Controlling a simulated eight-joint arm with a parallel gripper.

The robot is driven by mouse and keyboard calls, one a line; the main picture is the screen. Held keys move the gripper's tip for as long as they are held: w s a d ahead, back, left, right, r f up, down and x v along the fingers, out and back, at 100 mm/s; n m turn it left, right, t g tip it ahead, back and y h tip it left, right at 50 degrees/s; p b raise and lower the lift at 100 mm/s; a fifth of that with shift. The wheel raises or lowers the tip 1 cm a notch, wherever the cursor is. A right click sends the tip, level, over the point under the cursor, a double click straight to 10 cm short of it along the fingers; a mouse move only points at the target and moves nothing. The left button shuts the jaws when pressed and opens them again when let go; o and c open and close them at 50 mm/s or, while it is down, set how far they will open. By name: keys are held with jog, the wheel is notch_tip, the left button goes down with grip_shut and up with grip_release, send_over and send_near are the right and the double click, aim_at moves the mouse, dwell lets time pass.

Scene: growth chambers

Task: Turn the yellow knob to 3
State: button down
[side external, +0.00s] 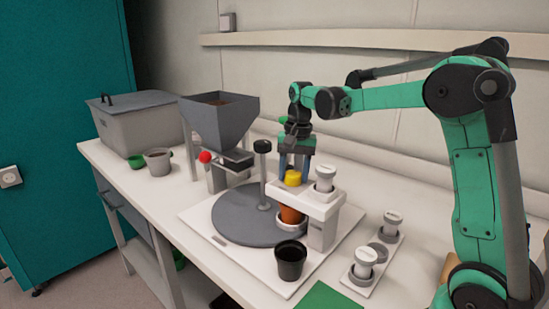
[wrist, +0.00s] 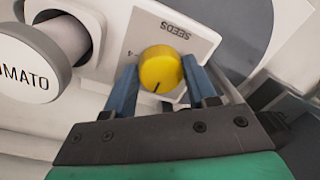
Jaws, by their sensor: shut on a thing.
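The yellow knob (wrist: 160,70) sits on a white panel lettered "SEEDS", which appears upside down in the wrist view. A dark pointer line on the knob points toward the bottom of that view, slightly left. A small mark that looks like a 4 is left of the knob; other numbers are hidden or unreadable. My gripper (wrist: 159,76) has its blue fingers on both sides of the knob, shut on it. In the side view, the knob (side external: 293,178) is on top of the white dispenser (side external: 310,203), below my gripper (side external: 294,164).
A white capped canister (wrist: 35,60) with partly visible lettering "MATO" stands beside the knob. A grey turntable (side external: 235,215) with a post, a black pot (side external: 290,260) and a grey hopper (side external: 218,120) are nearby. More canisters (side external: 364,262) stand at right.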

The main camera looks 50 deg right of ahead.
aim_at(294, 174)
jog(key=m, duration=0.4)
jog(key=shift+m, duration=0.3)
jog(key=m, duration=0.4)
jog(key=shift+h, duration=0.3)
jog(key=shift+c, duration=1.4)
grip_release()
jog(key=shift+s+a+r, duration=0.1)
jog(key=shift+r, duration=2.75)
